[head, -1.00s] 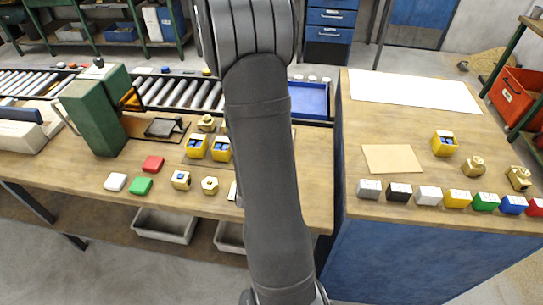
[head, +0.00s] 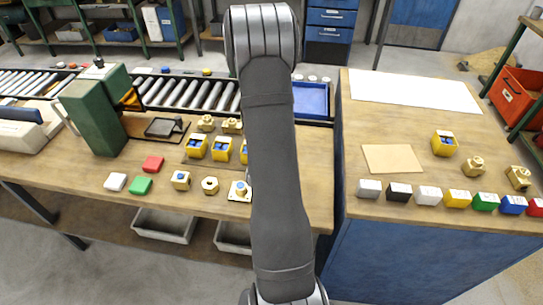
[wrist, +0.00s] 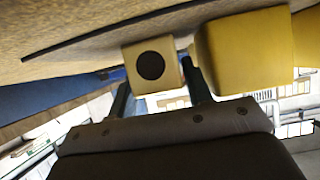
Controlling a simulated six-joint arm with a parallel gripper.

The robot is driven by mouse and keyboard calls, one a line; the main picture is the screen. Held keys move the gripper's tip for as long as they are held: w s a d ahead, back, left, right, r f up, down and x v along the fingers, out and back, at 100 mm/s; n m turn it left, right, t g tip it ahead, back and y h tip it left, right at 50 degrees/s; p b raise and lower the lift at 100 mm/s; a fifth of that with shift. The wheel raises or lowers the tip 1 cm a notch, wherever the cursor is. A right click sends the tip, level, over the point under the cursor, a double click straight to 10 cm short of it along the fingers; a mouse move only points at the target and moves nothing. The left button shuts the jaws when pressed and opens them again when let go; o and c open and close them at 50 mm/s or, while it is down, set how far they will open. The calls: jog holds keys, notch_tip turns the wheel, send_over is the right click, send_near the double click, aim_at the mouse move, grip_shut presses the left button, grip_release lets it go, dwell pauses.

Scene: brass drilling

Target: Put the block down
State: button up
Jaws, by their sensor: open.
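In the wrist view, my gripper (wrist: 161,88) has its two dark fingers apart. A pale brass block (wrist: 151,66) with a round dark hole sits at the gap between the fingertips, its upper side in the picture against the tan surface. I cannot tell whether a finger touches it. A larger yellow block (wrist: 245,50) is close beside it on the right. In the head view my arm hides the gripper and whatever is at it. Brass blocks (head: 206,123) and yellow holders with blue inserts (head: 197,147) stand on the left bench (head: 80,165).
A green machine (head: 95,115) stands at the left.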

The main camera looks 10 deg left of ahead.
grip_shut()
jog(key=shift+r, duration=0.15)
jog(key=shift+r, duration=0.65)
notch_tip(320, 180, up, 3)
jog(key=s+d+r, duration=0.3)
jog(key=d+r, duration=0.3)
jog(key=d, duration=0.5)
jog(key=shift+s+r, duration=0.4)
